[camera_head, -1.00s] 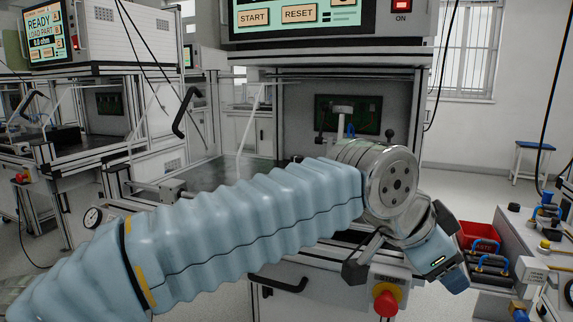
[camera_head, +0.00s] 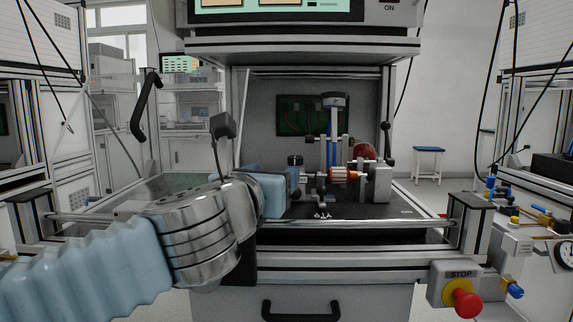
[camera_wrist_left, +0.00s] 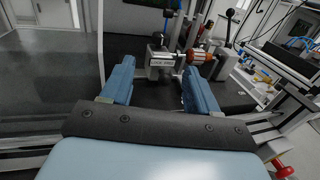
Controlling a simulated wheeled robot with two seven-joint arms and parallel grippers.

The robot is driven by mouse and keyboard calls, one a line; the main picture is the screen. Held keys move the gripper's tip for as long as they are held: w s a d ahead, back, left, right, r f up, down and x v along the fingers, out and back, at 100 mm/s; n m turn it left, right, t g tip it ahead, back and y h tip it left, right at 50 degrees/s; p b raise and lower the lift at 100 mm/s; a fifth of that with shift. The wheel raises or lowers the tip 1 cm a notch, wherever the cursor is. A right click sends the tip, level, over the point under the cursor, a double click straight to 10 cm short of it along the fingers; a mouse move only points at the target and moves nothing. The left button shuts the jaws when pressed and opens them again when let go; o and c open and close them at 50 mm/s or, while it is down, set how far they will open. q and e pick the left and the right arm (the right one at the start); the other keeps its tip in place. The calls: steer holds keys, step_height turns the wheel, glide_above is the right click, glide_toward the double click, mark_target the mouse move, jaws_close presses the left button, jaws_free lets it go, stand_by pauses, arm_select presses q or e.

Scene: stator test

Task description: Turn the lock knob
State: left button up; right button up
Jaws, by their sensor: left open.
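The test fixture stands on the dark bench inside the station. A small dark knob (camera_head: 294,160) tops a grey block at its left side; I cannot be sure this is the lock knob. In the left wrist view, a knob (camera_wrist_left: 157,39) stands on a grey block (camera_wrist_left: 160,58) just beyond the gap between my fingers. A copper-coloured part (camera_head: 345,174) lies right of it. My left gripper (camera_wrist_left: 159,76) is open and empty, its blue fingers pointing at the block. In the head view, my left gripper (camera_head: 288,182) is partly hidden by its own wrist. My right gripper is not in view.
A black-knobbed lever (camera_head: 387,128) stands at the fixture's right. A metal bar (camera_head: 350,224) runs along the bench front. The red stop button (camera_head: 462,297) is at lower right. A raised black handle (camera_head: 146,104) is at left. Dark bench at left is clear.

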mark_target(293, 160)
arm_select(q)
steer(key=p+x, duration=0.1)
steer(key=x, duration=1.1)
steer(key=shift+w, duration=0.15)
steer(key=shift+d, duration=0.1)
steer(key=c, duration=1)
